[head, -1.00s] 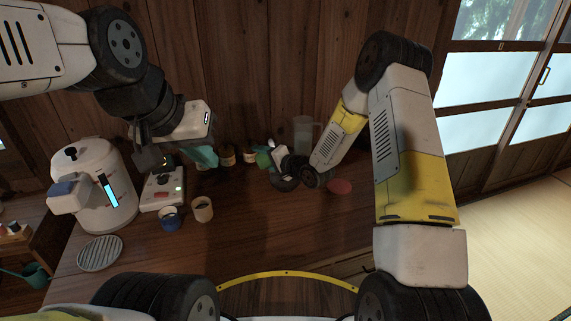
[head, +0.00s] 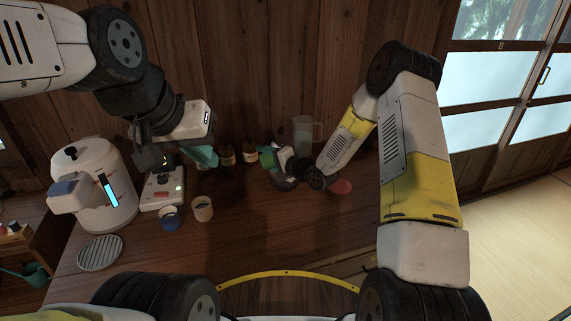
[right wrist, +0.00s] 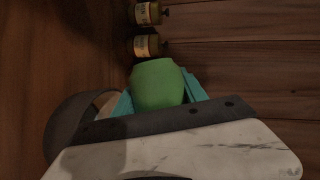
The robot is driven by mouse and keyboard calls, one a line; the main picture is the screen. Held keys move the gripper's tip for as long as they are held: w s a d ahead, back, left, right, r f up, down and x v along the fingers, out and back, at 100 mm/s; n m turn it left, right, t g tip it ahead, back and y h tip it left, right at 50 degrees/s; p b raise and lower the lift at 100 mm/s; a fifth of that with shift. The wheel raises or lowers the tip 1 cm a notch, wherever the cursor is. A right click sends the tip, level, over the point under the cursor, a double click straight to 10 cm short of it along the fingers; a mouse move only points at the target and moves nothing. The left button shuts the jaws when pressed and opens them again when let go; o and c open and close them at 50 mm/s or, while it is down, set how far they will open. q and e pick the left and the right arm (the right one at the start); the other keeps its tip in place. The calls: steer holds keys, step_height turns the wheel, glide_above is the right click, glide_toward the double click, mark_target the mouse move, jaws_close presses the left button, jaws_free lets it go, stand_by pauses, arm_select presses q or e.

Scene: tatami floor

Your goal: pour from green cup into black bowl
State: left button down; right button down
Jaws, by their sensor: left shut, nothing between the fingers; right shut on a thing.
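The green cup (head: 267,158) is held in my right gripper (right wrist: 158,92), whose teal fingers are shut around it. It also shows in the right wrist view (right wrist: 157,84); how far it is tilted is hard to tell. A dark rounded thing, apparently the black bowl (head: 283,186), sits on the table just below the right gripper. In the right wrist view its dark curved wall (right wrist: 62,128) shows at the left, partly hidden by my gripper. My left gripper (head: 204,157) is shut and empty above the back of the table, left of the cup.
Two labelled jars (head: 250,154) stand left of the cup; a clear pitcher (head: 304,134) stands behind it. A red disc (head: 341,186) lies right. A blue cup (head: 169,219), beige cup (head: 203,210), white device (head: 162,191) and white pot (head: 97,180) are left. The front middle is clear.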

steer(key=shift+w+d+f, duration=0.1)
steer(key=shift+w+d, duration=0.05)
steer(key=shift+d, duration=0.15)
steer(key=shift+w+d+r+m+y+p, duration=0.1)
steer(key=shift+r+m+y+p, duration=0.15)
steer(key=shift+m, duration=0.4)
steer(key=shift+d+r+m+y+p, duration=0.15)
steer(key=shift+m+y, duration=0.1)
steer(key=shift+m, duration=0.4)
stand_by(0.9)
